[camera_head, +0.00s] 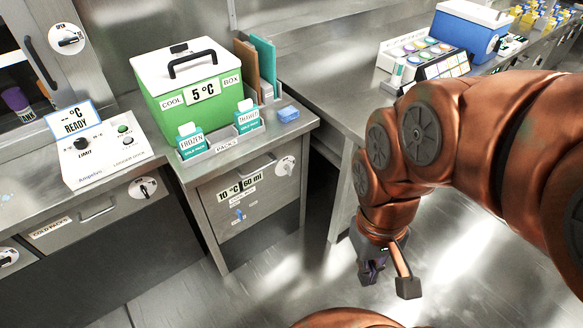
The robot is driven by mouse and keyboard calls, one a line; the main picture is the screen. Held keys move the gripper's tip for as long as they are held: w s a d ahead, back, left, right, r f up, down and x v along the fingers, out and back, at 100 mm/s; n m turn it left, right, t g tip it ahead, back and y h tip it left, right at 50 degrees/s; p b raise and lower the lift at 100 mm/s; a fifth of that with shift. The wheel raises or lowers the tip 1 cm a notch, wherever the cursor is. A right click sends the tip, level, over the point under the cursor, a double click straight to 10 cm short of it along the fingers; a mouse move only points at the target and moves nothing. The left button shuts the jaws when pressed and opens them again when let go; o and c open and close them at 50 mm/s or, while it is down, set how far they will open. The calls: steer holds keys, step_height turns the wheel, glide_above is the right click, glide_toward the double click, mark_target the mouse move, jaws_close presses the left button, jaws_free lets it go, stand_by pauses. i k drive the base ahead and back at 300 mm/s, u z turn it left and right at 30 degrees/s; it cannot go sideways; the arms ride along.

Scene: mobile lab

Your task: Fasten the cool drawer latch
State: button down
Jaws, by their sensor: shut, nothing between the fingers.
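The drawer cabinet under the green cool box (191,83) has a steel drawer front (262,199) with a bar handle (256,167) and a "10 °C 60 ml" label. The drawer looks pushed in. A small blue knob (240,214) sits lower on the front. My gripper (389,280) hangs low over the floor, right of the cabinet and apart from it. It is shut and empty.
Floor before the cabinet is clear.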

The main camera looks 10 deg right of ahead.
mark_target(287, 166)
steer(key=u, duration=2.2)
steer(key=k, duration=0.35)
steer(key=z, duration=1.2)
